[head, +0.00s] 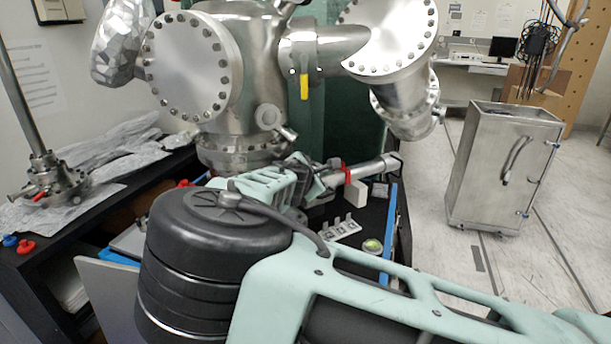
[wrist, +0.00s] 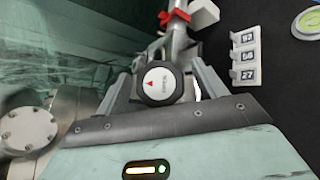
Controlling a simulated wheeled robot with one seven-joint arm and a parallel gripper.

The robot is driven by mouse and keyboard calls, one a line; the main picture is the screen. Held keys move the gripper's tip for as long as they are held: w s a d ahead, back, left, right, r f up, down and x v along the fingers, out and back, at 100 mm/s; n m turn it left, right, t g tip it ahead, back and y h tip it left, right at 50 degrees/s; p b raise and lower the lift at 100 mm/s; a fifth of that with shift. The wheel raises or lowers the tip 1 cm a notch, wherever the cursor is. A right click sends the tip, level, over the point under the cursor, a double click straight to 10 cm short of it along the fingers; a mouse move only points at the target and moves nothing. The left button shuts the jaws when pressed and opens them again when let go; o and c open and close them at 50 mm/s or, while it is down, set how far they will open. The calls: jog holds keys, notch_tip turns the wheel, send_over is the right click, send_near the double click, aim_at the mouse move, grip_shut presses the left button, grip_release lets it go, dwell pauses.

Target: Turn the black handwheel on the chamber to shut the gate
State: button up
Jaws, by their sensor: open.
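The black handwheel (wrist: 161,84) shows in the wrist view as a round knob with a black rim and a white face bearing a red arrow. The fingers of my gripper (wrist: 160,70) are open, one on each side of the knob. I cannot tell whether either finger touches it. In the head view the steel chamber (head: 235,75) stands behind my arm, with round bolted flanges. My gripper (head: 312,180) is low in front of it, partly hidden by my own arm. I cannot make out the handwheel in the head view.
A steel tube with a red clamp (head: 346,177) runs right of my gripper. Numbered white tags (wrist: 245,55) and a small round container (head: 372,246) lie on the black bench. A metal cabinet (head: 497,170) stands right, with open floor around it.

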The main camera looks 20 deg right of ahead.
jog(key=p+v, duration=0.6)
jog(key=v, duration=1)
jog(key=shift+s+a+p, duration=0.25)
jog(key=shift+s+p, duration=0.05)
jog(key=shift+p, duration=0.05)
jog(key=shift+r, duration=0.15)
